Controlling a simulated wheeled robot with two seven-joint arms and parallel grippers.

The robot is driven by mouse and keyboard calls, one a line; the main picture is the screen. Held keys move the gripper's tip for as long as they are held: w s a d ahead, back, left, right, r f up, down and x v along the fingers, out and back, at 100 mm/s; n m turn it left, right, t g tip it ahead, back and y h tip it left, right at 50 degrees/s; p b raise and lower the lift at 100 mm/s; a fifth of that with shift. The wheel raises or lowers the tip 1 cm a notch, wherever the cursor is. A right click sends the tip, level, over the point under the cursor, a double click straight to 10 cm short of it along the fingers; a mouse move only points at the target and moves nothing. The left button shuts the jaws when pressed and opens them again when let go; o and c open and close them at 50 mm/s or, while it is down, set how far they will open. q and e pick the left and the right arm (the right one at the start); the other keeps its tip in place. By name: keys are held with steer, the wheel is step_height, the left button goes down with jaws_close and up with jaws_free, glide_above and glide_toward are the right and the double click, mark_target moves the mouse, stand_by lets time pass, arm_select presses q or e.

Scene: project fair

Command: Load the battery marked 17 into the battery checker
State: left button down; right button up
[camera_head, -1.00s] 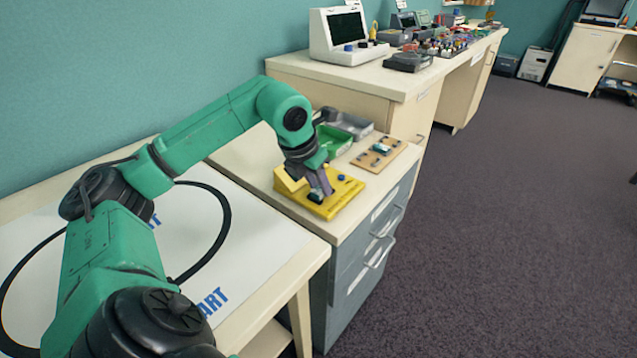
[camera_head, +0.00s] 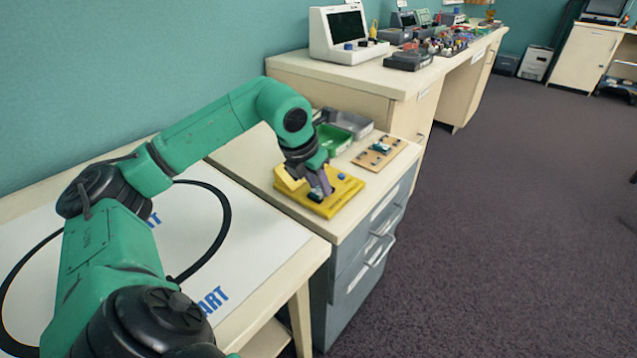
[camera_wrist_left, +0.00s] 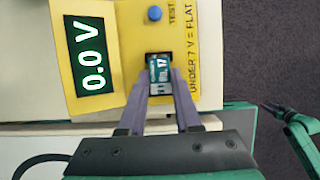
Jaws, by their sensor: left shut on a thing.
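The yellow battery checker (camera_head: 345,192) sits on the drawer cabinet. In the left wrist view the checker (camera_wrist_left: 122,40) shows a display reading 0.0 V, a blue button and a dark slot. My left gripper (camera_head: 319,192) is over the checker, pointing down. In the left wrist view its two fingers (camera_wrist_left: 161,88) are shut on a teal and white battery (camera_wrist_left: 160,68) marked 17. The battery is at the slot; I cannot tell how deep it sits. My right gripper (camera_wrist_left: 272,110) shows small at the right of the left wrist view; its jaws are unclear.
Behind the checker on the cabinet are a green tray (camera_head: 334,140), a grey tray (camera_head: 356,126) and a wooden board (camera_head: 384,158) with small parts on it. A higher desk farther back holds a white instrument (camera_head: 349,55). The white START sheet (camera_head: 255,245) lies at the left.

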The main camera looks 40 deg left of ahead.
arm_select(q)
steer(key=shift+c, duration=0.6)
jaws_free()
steer(key=shift+r+p, duration=0.3)
step_height(320, 180, up, 6)
steer(key=p, duration=0.5)
steer(key=shift+f+p, duration=0.2)
steer(key=shift+p, duration=0.1)
steer(key=shift+f, duration=0.1)
